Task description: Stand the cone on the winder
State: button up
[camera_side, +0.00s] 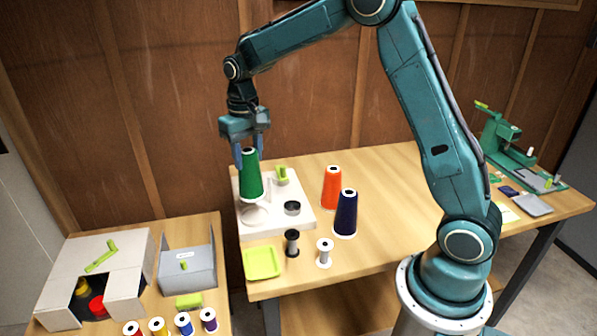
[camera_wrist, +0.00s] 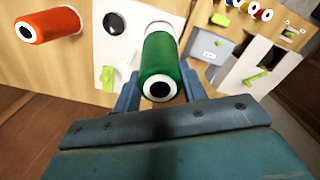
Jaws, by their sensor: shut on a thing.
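My gripper (camera_side: 246,153) is shut on the green cone (camera_side: 250,178) and holds it by its upper part, slightly tilted. The green cone also shows in the wrist view (camera_wrist: 163,66), between the two blue fingers. In the side view its base is over the white winder board (camera_side: 268,222), just behind and above a pale round disc (camera_side: 255,215). I cannot tell whether the base touches anything. A dark round cup (camera_side: 292,208) and a lime clip (camera_side: 282,176) are on the same board.
An orange cone (camera_side: 331,188) and a navy cone (camera_side: 346,213) stand right of the board. Small spools (camera_side: 325,254) and a lime tray (camera_side: 262,262) are in front. A cardboard box (camera_side: 130,265) and grey bin (camera_side: 187,268) stand on the lower left table. The table's middle right is clear.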

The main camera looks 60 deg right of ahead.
jog(key=shift+f, duration=0.3)
jog(key=shift+f, duration=3.4)
